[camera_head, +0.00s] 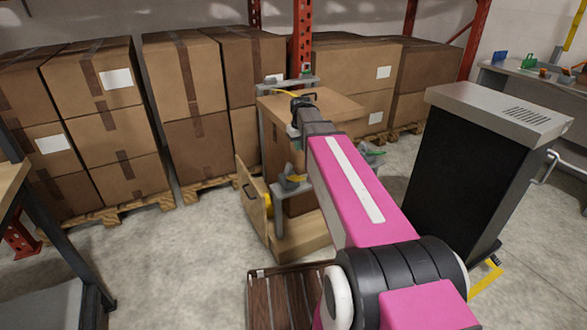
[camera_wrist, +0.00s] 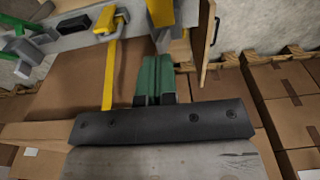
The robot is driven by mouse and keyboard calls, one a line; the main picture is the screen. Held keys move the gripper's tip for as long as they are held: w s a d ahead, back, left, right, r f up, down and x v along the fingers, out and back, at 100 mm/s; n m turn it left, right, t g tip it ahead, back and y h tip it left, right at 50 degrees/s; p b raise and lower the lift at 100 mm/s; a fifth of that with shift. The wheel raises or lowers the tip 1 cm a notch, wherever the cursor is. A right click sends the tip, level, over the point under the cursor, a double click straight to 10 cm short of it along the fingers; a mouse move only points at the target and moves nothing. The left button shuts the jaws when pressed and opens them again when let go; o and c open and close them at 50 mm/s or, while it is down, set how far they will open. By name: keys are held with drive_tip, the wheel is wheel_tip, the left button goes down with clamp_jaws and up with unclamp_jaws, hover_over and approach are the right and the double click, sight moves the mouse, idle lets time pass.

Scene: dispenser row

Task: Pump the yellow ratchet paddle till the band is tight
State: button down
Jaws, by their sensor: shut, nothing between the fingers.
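In the wrist view, my gripper (camera_wrist: 155,82) shows as two green fingers pressed together, with nothing between them. A yellow strap (camera_wrist: 109,75) runs along the brown box (camera_wrist: 75,78) to the left of the fingers. At its upper end a yellow lever-like part (camera_wrist: 106,19), apparently the ratchet paddle, sits on a grey plate (camera_wrist: 70,39), apart from the fingertips. Another yellow part (camera_wrist: 160,11) stands just beyond the fingertips; I cannot tell whether they touch it. How tight the band is cannot be told. In the head view my arm hides most of the gripper.
In the head view, the wooden-based stand (camera_head: 300,242) carries a carton. A black cabinet (camera_head: 470,150) stands on the right. Stacked boxes (camera_head: 105,110) on pallets line the back. A slatted wooden surface (camera_head: 283,295) lies in front. Open floor (camera_head: 190,255) shows at left.

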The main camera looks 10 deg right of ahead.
drive_tip(key=shift+w+f, duration=0.1)
idle(0.3)
hover_over(299, 179)
drive_tip(key=w, duration=0.2)
drive_tip(key=f, duration=0.9)
drive_tip(key=shift+w+a+f, duration=0.1)
drive_tip(key=shift+a+f, duration=0.05)
drive_tip(key=shift+a, duration=0.05)
drive_tip(key=f, duration=0.1)
drive_tip(key=s+f, duration=0.1)
drive_tip(key=f, duration=0.1)
drive_tip(key=shift+s+d, duration=0.15)
drive_tip(key=shift+s+d+f, duration=0.1)
drive_tip(key=shift+s+f, duration=0.1)
drive_tip(key=shift+f, duration=0.3)
drive_tip(key=shift+s, duration=0.1)
